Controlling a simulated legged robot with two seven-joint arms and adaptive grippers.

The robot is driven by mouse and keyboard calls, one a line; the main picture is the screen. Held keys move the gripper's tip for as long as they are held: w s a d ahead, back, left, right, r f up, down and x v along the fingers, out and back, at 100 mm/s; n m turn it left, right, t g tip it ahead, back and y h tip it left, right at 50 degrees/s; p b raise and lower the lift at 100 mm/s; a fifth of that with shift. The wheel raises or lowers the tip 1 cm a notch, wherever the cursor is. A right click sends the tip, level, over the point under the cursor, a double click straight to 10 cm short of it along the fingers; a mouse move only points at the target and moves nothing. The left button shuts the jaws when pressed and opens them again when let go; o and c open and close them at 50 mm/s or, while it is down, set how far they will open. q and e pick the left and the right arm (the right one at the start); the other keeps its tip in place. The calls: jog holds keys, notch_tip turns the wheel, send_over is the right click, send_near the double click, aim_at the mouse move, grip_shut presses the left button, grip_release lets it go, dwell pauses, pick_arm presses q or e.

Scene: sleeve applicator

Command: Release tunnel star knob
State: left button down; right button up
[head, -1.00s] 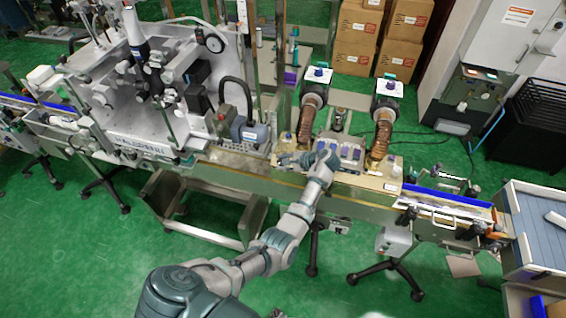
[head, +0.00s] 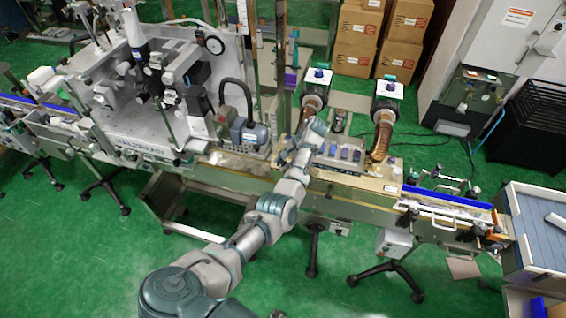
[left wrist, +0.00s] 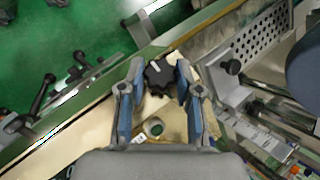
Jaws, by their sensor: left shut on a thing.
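The black star knob (left wrist: 159,78) shows in the left wrist view, with several lobes and a light mark on top. My left gripper (left wrist: 160,68) is shut on it, with one blue-padded finger on each side. In the head view my left gripper (head: 284,158) is at the machine's front edge, just right of the blue-grey motor, pointing down. The knob is too small and covered to make out there. My right gripper is in neither view.
The metal tunnel top (head: 345,178) carries two brown ribbed hoses, the right hose (head: 383,138) standing clear of my arm. The motor (head: 250,135) is close on the left. A perforated metal plate (left wrist: 262,45) lies beside the knob. Green floor is open in front.

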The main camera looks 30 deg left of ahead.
pick_arm(q)
jog(key=shift+s+d+f, duration=0.1)
jog(key=shift+f, duration=0.15)
jog(key=c, duration=0.8)
grip_release()
jog(key=shift+r, duration=0.1)
jog(key=shift+w+r, duration=0.25)
jog(key=shift+r, duration=0.05)
jog(key=v, duration=1.1)
jog(key=shift+w, duration=0.15)
